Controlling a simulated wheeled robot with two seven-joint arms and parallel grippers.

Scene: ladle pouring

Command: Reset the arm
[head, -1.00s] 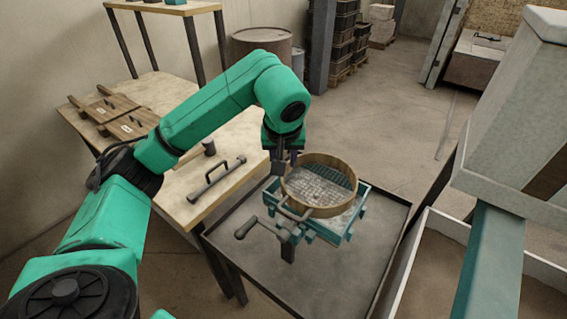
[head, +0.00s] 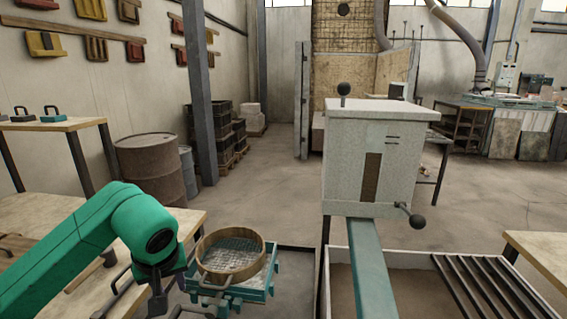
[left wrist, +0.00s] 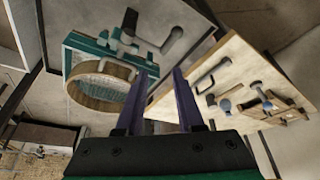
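My left gripper (head: 158,300) hangs at the end of the green arm, just left of a round wooden-rimmed sieve (head: 205,268) in the head view. In the left wrist view its two dark fingers (left wrist: 166,85) stand apart with nothing between them, so it is open and empty. The sieve (left wrist: 84,98) sits on a teal frame (left wrist: 75,42) there, left of the fingers and apart from them. The sieve's mesh floor shows in the head view. My right gripper is not in view.
A pale wooden table (head: 188,218) stands at left; the wrist view shows dark handled tools (left wrist: 212,75) on it. A grey box furnace (head: 345,150) with a lever stands right of the sieve, above a teal beam (head: 372,270). A rusty barrel (head: 150,170) stands behind. Open floor lies beyond.

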